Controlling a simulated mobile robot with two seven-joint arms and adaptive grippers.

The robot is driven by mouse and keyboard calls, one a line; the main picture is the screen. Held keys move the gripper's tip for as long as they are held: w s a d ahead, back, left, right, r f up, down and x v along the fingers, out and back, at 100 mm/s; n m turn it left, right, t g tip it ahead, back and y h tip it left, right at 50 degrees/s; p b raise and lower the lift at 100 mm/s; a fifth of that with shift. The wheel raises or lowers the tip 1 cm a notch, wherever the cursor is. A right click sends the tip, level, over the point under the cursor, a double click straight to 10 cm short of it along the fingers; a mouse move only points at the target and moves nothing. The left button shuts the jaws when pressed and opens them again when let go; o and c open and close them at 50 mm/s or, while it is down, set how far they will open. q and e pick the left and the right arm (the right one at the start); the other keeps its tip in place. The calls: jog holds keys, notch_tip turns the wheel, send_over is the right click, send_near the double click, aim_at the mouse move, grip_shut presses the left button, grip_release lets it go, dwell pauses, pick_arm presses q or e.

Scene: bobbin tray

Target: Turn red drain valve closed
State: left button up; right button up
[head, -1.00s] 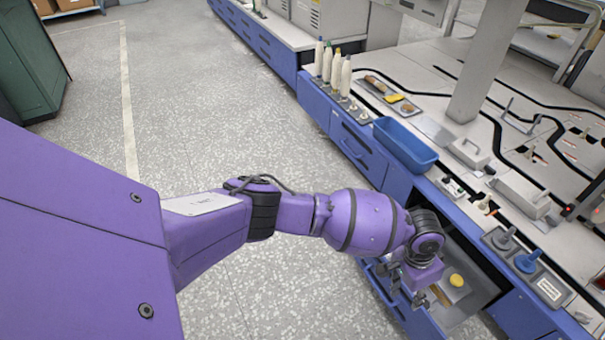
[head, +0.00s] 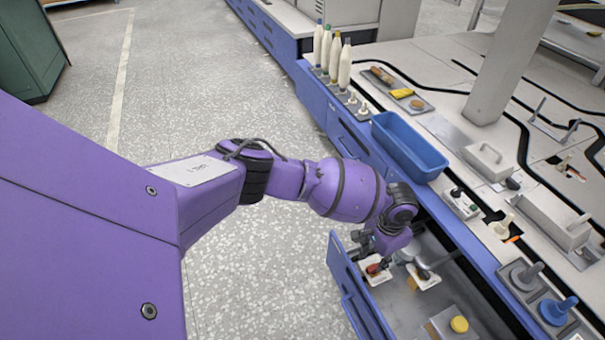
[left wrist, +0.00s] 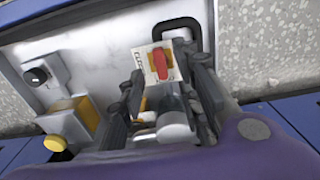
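The red drain valve (head: 375,268) is a red handle on a white plate inside an open blue drawer (head: 345,290). In the left wrist view the red handle (left wrist: 162,65) stands lengthwise on its plate, with lettering beside it. My left gripper (head: 380,250) is over that end of the drawer, pointing down. In the left wrist view its two fingers (left wrist: 168,75) are spread, one on each side of the valve plate. The handle shows in the gap, and I see no clear contact. The fingers partly hide the valve in the head view. My right gripper is not in view.
The drawer also holds a black knob on a white plate (head: 424,276) and a yellow knob on a box (head: 459,325). A blue bin (head: 410,148), white bobbins (head: 335,58) and grey and blue plungers (head: 524,274) stand on the bench above. Floor beside the drawer is clear.

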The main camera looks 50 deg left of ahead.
aim_at(374, 267)
pick_arm(q)
jog(key=f+b, duration=0.1)
jog(key=f, duration=0.1)
jog(key=f+b, duration=0.1)
jog(key=f, duration=0.1)
jog(key=shift+w+d, duration=0.1)
jog(key=shift+w, duration=0.1)
jog(key=shift+f, duration=0.3)
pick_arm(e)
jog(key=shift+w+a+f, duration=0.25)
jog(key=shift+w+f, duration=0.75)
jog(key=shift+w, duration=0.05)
pick_arm(q)
jog(key=shift+c, duration=0.2)
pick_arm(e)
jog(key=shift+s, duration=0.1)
pick_arm(q)
grip_shut()
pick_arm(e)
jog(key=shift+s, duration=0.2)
